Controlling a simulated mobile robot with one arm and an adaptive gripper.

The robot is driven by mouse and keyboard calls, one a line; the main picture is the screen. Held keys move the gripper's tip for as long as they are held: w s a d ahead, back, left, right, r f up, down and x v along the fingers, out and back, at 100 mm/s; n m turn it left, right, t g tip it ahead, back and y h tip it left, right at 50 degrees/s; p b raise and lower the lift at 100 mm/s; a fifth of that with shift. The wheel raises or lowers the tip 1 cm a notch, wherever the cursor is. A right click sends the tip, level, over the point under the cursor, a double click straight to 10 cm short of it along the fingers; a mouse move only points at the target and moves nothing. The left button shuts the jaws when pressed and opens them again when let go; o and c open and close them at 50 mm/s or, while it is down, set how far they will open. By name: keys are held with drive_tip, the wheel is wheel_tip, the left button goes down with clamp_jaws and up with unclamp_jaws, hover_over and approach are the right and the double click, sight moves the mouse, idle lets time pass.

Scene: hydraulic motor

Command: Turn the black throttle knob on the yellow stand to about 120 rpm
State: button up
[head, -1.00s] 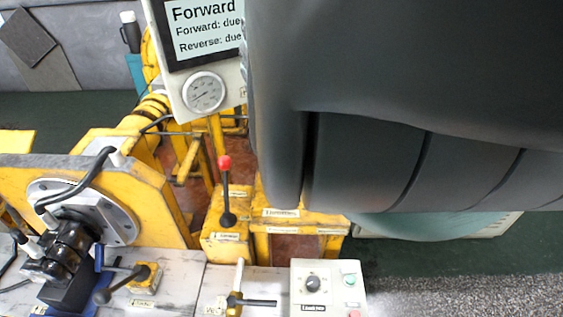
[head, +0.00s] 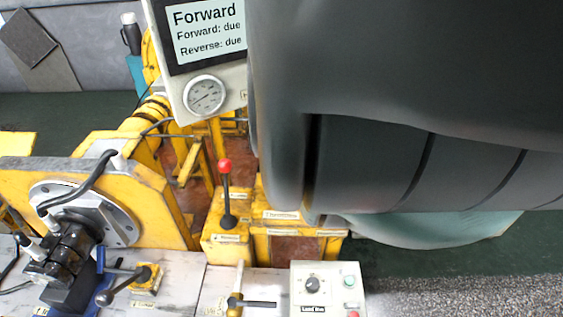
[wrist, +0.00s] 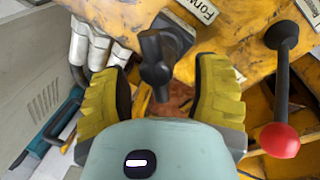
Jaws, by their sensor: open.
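The black throttle knob (wrist: 155,58) shows in the wrist view, above the worn yellow stand (wrist: 120,15). My gripper (wrist: 162,75) is open, with one yellow finger on each side of the knob. Gaps show on both sides, so the fingers look apart from it. In the head view my dark arm covers the knob and my fingers. The round dial gauge (head: 205,94) is under the screen (head: 208,32), which reads "Forward: due" and "Reverse: due". The gauge's reading is too small to tell.
A red-balled lever (wrist: 280,140) stands close to the right finger; it also shows in the head view (head: 225,167). A grey control box (head: 328,290) with a small knob and buttons is at the front.

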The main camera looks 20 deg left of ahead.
clamp_jaws()
idle(0.6)
